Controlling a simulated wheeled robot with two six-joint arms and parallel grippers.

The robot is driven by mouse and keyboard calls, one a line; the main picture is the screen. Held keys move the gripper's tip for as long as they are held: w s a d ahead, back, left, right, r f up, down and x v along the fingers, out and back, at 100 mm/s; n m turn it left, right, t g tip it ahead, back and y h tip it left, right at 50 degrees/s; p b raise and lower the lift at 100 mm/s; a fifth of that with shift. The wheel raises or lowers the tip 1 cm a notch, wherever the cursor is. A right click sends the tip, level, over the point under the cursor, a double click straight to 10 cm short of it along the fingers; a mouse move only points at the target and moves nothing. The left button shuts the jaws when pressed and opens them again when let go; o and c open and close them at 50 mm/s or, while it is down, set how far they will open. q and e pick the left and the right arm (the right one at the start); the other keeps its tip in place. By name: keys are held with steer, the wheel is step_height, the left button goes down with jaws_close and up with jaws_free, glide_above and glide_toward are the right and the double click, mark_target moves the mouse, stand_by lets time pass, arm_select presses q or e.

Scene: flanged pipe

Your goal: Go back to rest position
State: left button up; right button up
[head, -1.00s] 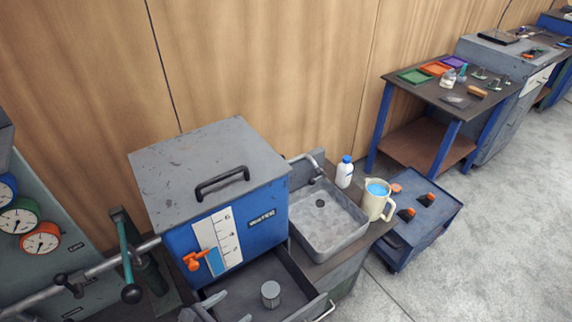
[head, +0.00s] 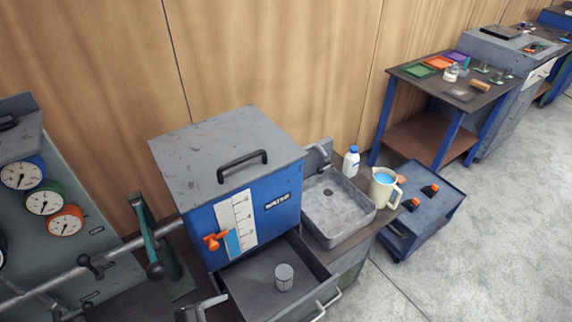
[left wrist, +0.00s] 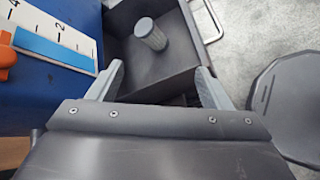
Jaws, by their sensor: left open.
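My left gripper (left wrist: 160,88) is open in the left wrist view, with nothing between its two grey fingers. In the head view only a small part of it (head: 202,309) shows at the bottom edge, left of the open drawer (head: 318,266). A small grey cylinder (head: 284,277) stands inside the drawer; in the left wrist view it (left wrist: 150,34) is beyond the fingertips and apart from them. My right gripper is in neither view.
A blue water tank (head: 262,219) with an orange tap (head: 216,241) stands above the drawer. A sink (head: 338,205), white bottle (head: 351,163) and jug (head: 383,190) are to its right. A pipe (head: 62,276) and gauges (head: 45,203) are at left. Open floor lies at right.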

arm_select(q)
steer(key=s+a+r+m+g+y, duration=0.2)
steer(key=s+a+r+m+y, duration=0.25)
steer(key=a+m, duration=0.4)
steer(key=s+a+r+m+g+y, duration=0.2)
steer(key=s+a+r+m+y, duration=0.25)
steer(key=s+a+m, duration=0.35)
step_height(320, 180, down, 31)
steer(key=w+m+g+b, duration=0.1)
steer(key=b, duration=0.5)
steer(key=s+f+b, duration=0.2)
steer(key=s+f, duration=0.5)
steer(key=f, duration=0.3)
steer(key=s+d+f+g+b, duration=0.1)
steer(key=s+f+b, duration=0.1)
steer(key=s+f, duration=0.5)
step_height(320, 180, down, 3)
steer(key=shift+s, duration=0.3)
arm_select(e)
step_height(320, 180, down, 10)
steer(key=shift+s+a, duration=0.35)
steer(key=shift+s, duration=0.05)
